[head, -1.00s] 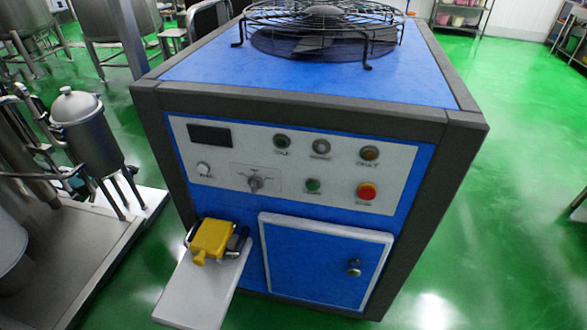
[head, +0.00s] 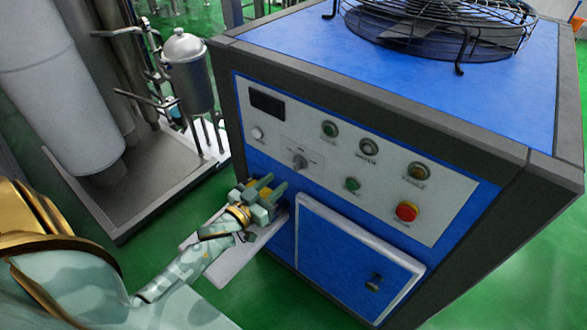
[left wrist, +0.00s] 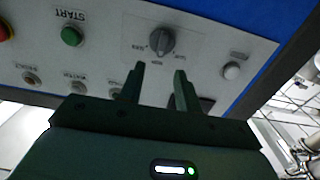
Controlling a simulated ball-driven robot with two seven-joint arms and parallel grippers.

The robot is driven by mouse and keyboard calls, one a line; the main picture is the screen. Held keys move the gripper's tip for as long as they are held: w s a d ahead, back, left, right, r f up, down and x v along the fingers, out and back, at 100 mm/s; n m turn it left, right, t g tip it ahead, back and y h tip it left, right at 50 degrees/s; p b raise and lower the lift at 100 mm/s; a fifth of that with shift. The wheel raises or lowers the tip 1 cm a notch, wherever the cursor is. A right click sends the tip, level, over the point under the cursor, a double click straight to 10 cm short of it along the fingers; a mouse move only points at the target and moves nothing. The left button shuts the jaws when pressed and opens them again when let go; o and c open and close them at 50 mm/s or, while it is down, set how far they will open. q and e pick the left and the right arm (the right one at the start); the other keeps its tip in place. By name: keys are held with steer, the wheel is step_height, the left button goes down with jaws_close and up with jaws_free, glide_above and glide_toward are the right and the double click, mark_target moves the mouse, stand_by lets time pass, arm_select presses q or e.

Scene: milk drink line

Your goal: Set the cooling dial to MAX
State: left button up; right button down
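The cooling dial (head: 300,162) is a small grey knob on the white control panel (head: 455,215) of the blue machine. In the left wrist view, which shows the panel upside down, the dial (left wrist: 162,41) sits just beyond my fingertips, with small labels around it too blurred to read surely. My left gripper (head: 268,186) is in front of the panel, below and left of the dial in the head view. In the left wrist view the left gripper (left wrist: 158,72) is open and empty, its two fingers apart and not touching the dial. My right gripper is not in view.
A white button (left wrist: 231,71) is beside the dial. A green START button (head: 352,184) and red stop button (head: 406,211) are further right in the head view.

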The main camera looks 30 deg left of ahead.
mark_target(295, 165)
arm_select(q)
steer(key=w+b, duration=0.1)
steer(key=w, duration=0.7)
steer(key=shift+d, duration=0.2)
jaws_close()
